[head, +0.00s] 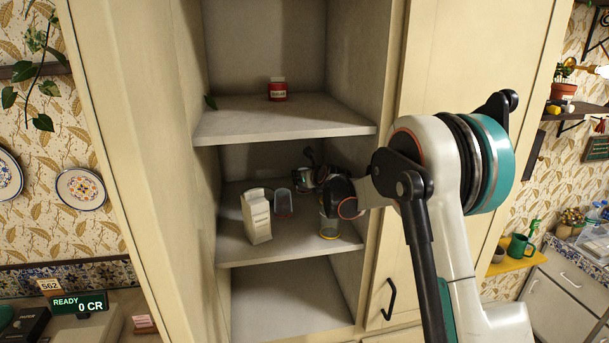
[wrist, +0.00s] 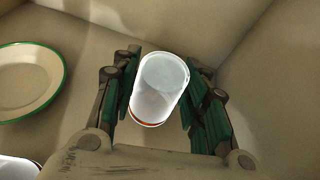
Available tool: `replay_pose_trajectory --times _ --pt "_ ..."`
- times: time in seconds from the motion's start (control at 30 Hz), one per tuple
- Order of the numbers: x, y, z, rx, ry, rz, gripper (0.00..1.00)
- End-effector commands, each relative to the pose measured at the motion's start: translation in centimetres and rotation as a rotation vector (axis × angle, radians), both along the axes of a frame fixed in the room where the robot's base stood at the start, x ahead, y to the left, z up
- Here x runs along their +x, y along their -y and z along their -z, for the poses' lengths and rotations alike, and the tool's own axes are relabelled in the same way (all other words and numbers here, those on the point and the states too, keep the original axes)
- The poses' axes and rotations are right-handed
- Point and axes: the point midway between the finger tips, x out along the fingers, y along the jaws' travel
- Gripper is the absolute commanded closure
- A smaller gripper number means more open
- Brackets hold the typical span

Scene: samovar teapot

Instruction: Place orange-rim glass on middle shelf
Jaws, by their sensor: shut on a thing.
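My gripper (wrist: 160,78) is shut on the orange-rim glass (wrist: 158,98), with a green-padded finger on each side. The glass is whitish and clear, with its orange rim at the lower end in the wrist view. In the head view my gripper (head: 306,178) reaches into the cabinet, over the middle shelf (head: 240,248). The held glass is hard to make out there. I cannot tell whether it touches the shelf.
A red jar (head: 277,90) stands on the shelf above.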

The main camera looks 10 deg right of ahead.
Motion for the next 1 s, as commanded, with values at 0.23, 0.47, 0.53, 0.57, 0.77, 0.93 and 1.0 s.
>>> replay_pose_trajectory --times 0.23,0.47,0.53,0.57,0.77,0.93,1.0 --pt "0.0 0.0 0.2 0.0 0.0 0.0 0.84" --pt "0.0 0.0 0.3 0.0 0.0 0.0 0.4" --pt "0.0 0.0 0.2 0.0 0.0 0.0 0.4" --pt "0.0 0.0 0.2 0.0 0.0 0.0 0.4" --pt "0.0 0.0 0.1 0.0 0.0 0.0 0.4" --pt "-1.2 0.2 -0.5 0.001 0.0 0.0 0.4" --pt "-2.2 0.3 -0.8 0.001 0.0 0.0 0.4"
